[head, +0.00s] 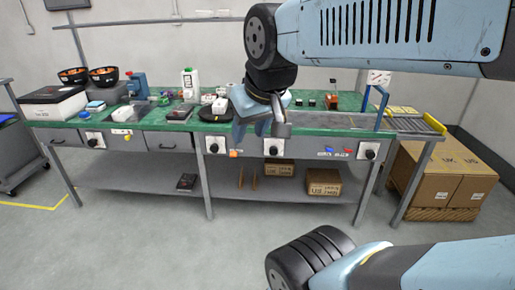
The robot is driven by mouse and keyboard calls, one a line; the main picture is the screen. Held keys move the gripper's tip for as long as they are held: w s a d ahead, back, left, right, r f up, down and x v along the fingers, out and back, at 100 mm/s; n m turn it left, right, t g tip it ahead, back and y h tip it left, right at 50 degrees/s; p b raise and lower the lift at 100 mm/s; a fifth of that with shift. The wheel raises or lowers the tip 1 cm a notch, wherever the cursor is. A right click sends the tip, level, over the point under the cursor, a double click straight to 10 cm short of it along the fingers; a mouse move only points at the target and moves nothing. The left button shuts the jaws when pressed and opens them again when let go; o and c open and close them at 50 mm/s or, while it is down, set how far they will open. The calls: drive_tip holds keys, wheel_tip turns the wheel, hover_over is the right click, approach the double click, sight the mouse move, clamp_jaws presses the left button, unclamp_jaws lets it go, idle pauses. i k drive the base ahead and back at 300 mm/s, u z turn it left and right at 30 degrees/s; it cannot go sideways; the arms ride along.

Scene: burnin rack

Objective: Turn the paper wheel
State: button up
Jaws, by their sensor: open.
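My gripper (262,124) hangs at the end of my blue arm over the front edge of the green bench (340,121). It is open, and I see nothing held in it. Black round knobs on white plates sit along the bench front: one at the left (94,142), one left of my gripper (213,147), one just below it (273,149) and one at the right (368,152). I cannot tell which part is the paper wheel; no label is readable. My gripper and wrist hide part of the bench top behind them.
Black bowls (104,77), a white bottle (188,82) and small parts crowd the bench's left half. A roller conveyor (413,124) and cardboard boxes (447,175) stand at the right. A grey trolley (22,150) is at the left.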

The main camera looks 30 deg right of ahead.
sight(274, 150)
drive_tip(key=i, duration=0.95)
drive_tip(key=z, duration=0.05)
